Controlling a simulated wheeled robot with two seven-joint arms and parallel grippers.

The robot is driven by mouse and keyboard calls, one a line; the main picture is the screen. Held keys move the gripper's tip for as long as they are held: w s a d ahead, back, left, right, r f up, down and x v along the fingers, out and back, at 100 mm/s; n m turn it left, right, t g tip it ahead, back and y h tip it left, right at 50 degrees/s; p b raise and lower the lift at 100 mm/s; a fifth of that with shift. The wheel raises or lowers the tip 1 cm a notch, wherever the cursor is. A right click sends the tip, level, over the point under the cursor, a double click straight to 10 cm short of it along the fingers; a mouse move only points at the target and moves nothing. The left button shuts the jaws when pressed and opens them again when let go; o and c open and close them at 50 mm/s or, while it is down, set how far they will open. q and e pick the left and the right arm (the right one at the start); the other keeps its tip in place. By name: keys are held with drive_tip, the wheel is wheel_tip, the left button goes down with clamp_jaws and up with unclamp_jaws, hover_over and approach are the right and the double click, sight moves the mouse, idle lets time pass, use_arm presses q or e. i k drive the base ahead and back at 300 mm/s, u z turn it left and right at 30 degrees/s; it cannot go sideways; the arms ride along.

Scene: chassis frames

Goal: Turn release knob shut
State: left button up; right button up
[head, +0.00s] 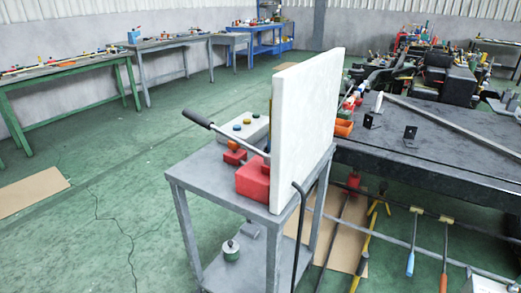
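A red block-like unit (254,181) sits on the grey metal cart, partly hidden behind an upright white panel (307,125). A long lever with a black grip (197,118) reaches up and left from it. A smaller red part with an orange top (234,146) stands just left of the unit. I cannot tell which of these parts, if any, is the release knob, or whether it is open or shut. The panel hides whatever lies behind it. Neither of my grippers shows in the head view.
The cart (232,200) has a lower shelf with a small green-and-white item (231,250). A grey box with coloured buttons (243,128) is on its top. A dark workbench (440,150) stands close right. Open green floor lies left.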

sight(233, 145)
drive_tip(key=u, duration=0.15)
drive_tip(key=k, duration=0.2)
drive_tip(key=u, duration=1.05)
drive_tip(key=k, duration=1.15)
drive_tip(key=u, duration=0.8)
drive_tip(key=i, duration=1.8)
drive_tip(key=z, duration=0.75)
drive_tip(key=i, duration=1.9)
drive_tip(key=z, duration=1.1)
